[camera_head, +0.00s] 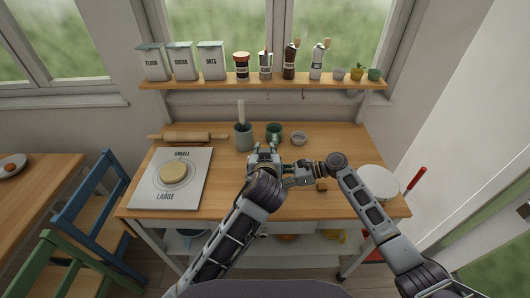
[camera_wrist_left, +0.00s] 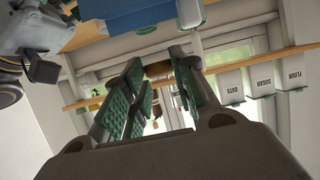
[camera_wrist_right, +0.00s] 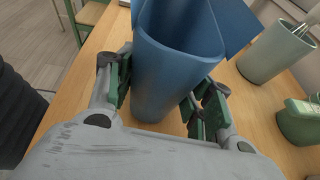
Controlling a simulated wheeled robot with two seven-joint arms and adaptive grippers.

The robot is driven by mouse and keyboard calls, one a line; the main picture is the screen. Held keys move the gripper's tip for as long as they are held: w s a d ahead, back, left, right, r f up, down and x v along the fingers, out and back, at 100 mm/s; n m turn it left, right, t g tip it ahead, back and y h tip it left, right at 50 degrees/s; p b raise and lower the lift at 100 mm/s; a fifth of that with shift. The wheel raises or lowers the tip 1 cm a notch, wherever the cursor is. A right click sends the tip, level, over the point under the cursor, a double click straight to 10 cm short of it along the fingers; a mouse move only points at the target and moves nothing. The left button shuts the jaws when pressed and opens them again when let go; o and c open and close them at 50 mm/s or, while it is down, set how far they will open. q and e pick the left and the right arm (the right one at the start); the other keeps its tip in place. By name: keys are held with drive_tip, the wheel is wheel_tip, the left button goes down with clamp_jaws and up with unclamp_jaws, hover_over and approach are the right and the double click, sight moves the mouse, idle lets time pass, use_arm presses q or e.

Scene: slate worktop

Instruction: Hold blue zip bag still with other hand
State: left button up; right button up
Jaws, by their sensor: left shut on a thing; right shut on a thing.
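The blue bag also shows at the top edge of the left wrist view (camera_wrist_left: 130,14). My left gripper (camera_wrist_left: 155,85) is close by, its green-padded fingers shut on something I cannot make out. In the head view my left (camera_head: 262,152) and right (camera_head: 285,172) grippers meet near the table's middle and hide most of the bag.
A grey-green crock (camera_head: 243,137) with a utensil, a dark green mug (camera_head: 274,130) and a small bowl (camera_head: 299,138) stand behind the grippers. A rolling pin (camera_head: 190,136) and a board (camera_head: 190,196) with dough lie left. A white plate (camera_head: 378,180) is right.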

use_arm(q)
drive_tip(key=shift+f, duration=0.1)
drive_tip(key=shift+f, duration=2.85)
drive_tip(key=o, duration=0.8)
drive_tip(key=shift+s, duration=0.1)
drive_tip(key=v, duration=1.2)
